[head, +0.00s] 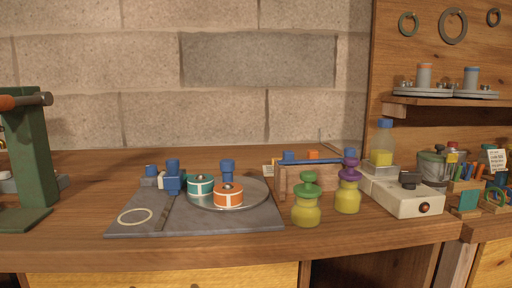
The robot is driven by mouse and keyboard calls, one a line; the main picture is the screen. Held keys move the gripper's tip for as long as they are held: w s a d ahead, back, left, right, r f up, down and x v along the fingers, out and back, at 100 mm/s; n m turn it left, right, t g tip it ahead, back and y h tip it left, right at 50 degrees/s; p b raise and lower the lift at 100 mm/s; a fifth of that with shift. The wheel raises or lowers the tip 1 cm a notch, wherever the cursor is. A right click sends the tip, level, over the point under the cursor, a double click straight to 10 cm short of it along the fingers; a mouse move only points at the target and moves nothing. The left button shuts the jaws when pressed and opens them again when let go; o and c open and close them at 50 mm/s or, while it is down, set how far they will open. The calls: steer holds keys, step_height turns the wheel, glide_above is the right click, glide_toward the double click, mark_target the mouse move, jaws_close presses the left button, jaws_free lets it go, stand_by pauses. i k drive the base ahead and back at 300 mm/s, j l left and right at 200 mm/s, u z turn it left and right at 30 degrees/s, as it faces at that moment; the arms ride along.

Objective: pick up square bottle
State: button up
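A clear bottle with straight sides, a blue top and yellow liquid (382,158) stands upright at the right of the worktop, on or just behind a white device (405,192); I cannot tell which. It looks like the square bottle. Two rounder yellow bottles stand near the front edge, one with a green stopper (306,209) and one with a purple stopper (347,198). My gripper is not in view.
A wooden rack (306,180) stands behind the rounder bottles. A grey slab (190,222) holds a round plate with teal and orange tins. A green stand (33,160) is at the left.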

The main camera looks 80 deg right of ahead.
mark_target(383, 144)
steer(key=j+z, duration=0.1)
steer(key=z, duration=0.4)
steer(key=k+z, duration=0.1)
steer(key=z, duration=0.4)
steer(key=k+z, duration=0.1)
steer(key=z, duration=0.4)
steer(key=k+z, duration=0.1)
steer(key=z, duration=0.4)
steer(key=i+z, duration=0.1)
steer(key=z, duration=0.4)
steer(key=j+z, duration=0.1)
steer(key=z, duration=0.4)
steer(key=i+j+z, duration=0.1)
steer(key=z, duration=0.4)
steer(key=j+z, duration=0.15)
steer(key=z, duration=0.35)
steer(key=k+l+u, duration=0.2)
steer(key=l+u, duration=0.2)
